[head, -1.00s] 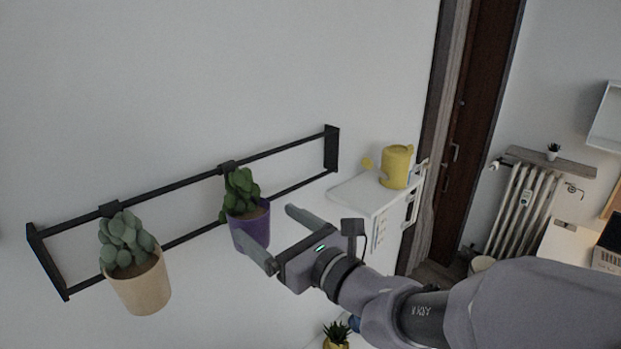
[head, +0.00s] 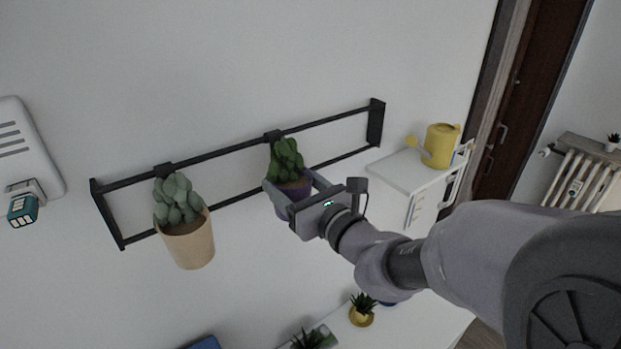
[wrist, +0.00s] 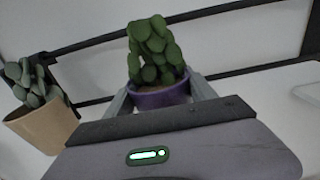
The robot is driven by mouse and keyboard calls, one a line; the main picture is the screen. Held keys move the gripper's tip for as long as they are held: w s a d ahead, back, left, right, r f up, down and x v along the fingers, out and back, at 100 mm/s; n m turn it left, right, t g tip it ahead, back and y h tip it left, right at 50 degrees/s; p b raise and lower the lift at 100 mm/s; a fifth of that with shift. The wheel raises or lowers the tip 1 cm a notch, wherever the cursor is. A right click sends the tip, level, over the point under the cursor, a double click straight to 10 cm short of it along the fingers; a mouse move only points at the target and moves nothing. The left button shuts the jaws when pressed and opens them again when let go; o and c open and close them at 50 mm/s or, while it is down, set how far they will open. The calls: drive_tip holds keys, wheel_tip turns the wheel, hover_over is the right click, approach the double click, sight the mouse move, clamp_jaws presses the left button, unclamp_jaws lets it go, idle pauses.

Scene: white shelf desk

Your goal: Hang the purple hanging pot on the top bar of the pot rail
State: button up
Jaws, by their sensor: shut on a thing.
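The purple hanging pot (head: 296,188) holds a green succulent and sits at the black pot rail (head: 230,150). A dark hook piece (head: 273,136) shows on the top bar just above its plant. My gripper (head: 290,190) is shut on the purple pot, with one finger on each side of it. In the wrist view the purple pot (wrist: 162,97) stands upright between the fingers, its lower part hidden by my gripper body. Whether the hook carries the pot's weight cannot be told.
A beige pot (head: 190,243) with a succulent hangs on the rail to the left. A white shelf (head: 408,172) with a yellow watering can (head: 440,146) is at the right. Small potted plants (head: 362,309) stand below. A white wall unit (head: 25,150) is at far left.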

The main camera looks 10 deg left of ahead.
sight(291, 184)
drive_tip(key=shift+r, duration=0.1)
drive_tip(key=shift+c, duration=1.3)
wheel_tip(291, 184, up, 18)
drive_tip(key=p, duration=0.2)
